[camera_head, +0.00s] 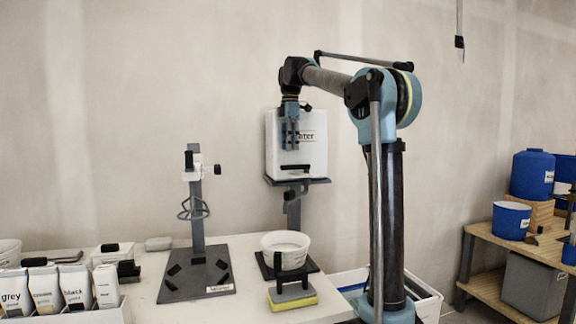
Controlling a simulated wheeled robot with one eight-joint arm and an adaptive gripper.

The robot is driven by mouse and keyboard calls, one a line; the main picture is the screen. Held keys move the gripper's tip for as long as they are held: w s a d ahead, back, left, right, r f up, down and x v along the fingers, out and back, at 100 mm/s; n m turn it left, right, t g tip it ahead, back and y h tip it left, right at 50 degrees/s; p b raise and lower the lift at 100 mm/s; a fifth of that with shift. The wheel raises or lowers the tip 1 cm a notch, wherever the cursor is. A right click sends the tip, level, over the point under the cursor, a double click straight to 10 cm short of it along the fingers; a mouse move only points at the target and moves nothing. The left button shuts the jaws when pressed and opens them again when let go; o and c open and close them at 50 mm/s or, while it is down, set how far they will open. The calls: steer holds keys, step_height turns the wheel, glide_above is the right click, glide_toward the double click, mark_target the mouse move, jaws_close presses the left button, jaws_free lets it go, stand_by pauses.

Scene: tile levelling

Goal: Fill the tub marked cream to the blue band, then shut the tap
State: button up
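A white tub (286,243) stands upright on a dark base (262,266) near the table's front right. I can make out neither a cream mark nor a blue band on it. Above it, a white water container (314,160) with a partly covered label rests on a dark bracket (297,182) at the wall. A black bar (295,168) shows low on its front; I cannot tell if it is the tap. My gripper (290,147) points down in front of the container and hides part of it. Whether it is open or shut is unclear, and I see nothing held.
A stand (197,210) on a dark plate (186,291) is left of the tub. A yellow sponge-like block (292,303) lies in front. Labelled bags (75,290) fill a box at left. Blue buckets (512,220) stand on a wooden bench (485,232) at right.

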mark_target(295, 167)
steer(key=shift+f, duration=3.6)
jaws_close()
